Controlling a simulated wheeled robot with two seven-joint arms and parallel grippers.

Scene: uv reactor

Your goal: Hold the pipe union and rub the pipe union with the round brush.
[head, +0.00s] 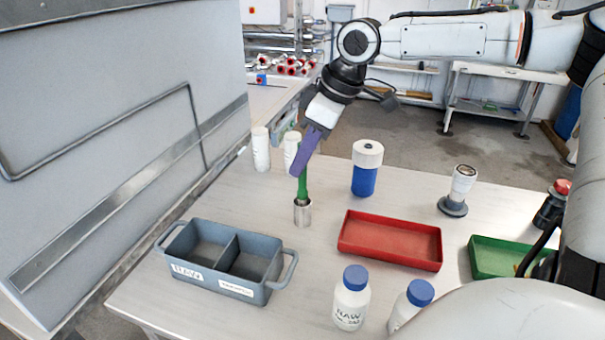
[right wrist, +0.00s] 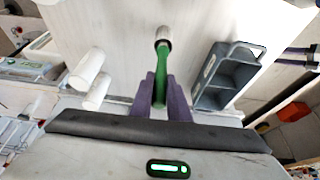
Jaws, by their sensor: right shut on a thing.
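My right gripper (head: 296,170) has purple fingers and is shut on the green handle of the round brush (head: 302,186). The brush points down, its lower end hidden in a small metal cup (head: 302,214) on the table. In the right wrist view the green brush (right wrist: 161,70) runs from between the purple fingers (right wrist: 161,88) to the metal cup (right wrist: 162,36). A grey fitting with a flared base and white upper part (head: 453,208) stands right of the middle; it may be the pipe union, but I cannot tell for sure. My left gripper is out of view.
A grey two-compartment bin (head: 212,284) stands front left. A red tray (head: 390,262), green tray (head: 488,274) and blue-capped bottles (head: 351,308) lie nearby. White cylinders (head: 261,150) and a blue-and-white jar (head: 364,180) stand behind. A grey panel (head: 110,120) bounds the left.

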